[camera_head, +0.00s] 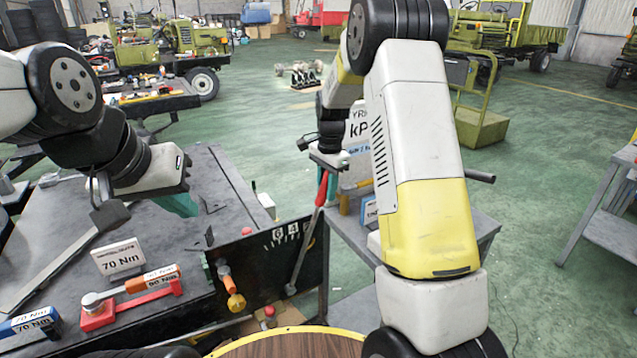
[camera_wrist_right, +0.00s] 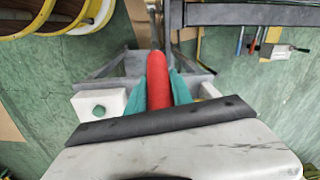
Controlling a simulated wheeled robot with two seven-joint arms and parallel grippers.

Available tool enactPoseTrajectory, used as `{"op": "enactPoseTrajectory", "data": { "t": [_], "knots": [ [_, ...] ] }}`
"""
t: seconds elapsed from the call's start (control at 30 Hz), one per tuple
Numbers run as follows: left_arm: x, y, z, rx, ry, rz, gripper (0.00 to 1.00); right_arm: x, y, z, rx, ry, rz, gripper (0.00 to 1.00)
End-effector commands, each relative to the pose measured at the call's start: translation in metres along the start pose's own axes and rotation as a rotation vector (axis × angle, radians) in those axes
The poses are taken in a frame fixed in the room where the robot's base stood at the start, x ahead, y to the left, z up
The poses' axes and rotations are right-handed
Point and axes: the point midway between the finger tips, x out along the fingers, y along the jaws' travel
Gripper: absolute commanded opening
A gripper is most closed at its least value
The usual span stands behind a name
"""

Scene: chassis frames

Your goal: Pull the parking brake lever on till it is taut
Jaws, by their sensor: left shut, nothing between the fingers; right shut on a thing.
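The parking brake lever (camera_head: 304,237) is a long grey bar with a red grip, leaning up and right beside a dark upright panel (camera_head: 265,262) in the head view. My right gripper (camera_head: 326,178) is at its upper end, shut on the red grip. In the right wrist view the red grip (camera_wrist_right: 158,82) lies between the teal fingers of my right gripper (camera_wrist_right: 160,90). My left gripper (camera_head: 178,204) is shut and empty above the grey bench at the left. My right forearm hides part of the area right of the lever.
The grey bench (camera_head: 150,245) carries a white 70 Nm sign (camera_head: 118,257), an orange-handled tool (camera_head: 152,279) on a red holder and a blue box (camera_head: 30,322). An orange-yellow knob (camera_head: 235,300) sticks out from the panel. A round wooden top (camera_head: 290,345) is at the front.

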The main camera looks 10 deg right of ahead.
Motion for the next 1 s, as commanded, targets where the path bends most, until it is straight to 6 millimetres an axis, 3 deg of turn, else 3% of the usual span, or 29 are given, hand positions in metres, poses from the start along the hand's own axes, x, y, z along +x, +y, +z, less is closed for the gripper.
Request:
{"op": "enactPoseTrajectory", "data": {
  "t": [0.47, 1.0],
  "knots": [
    [0.000, 0.000, 0.000, 0.000, 0.000, 0.000, 0.00, -0.002, -0.001, 0.004, -0.003, 0.007, 0.002, 0.00],
    [0.000, 0.000, 0.000, 0.000, 0.000, 0.000, 0.00, -0.019, -0.018, 0.089, -0.028, 0.228, 0.051, 0.00]
  ]
}}
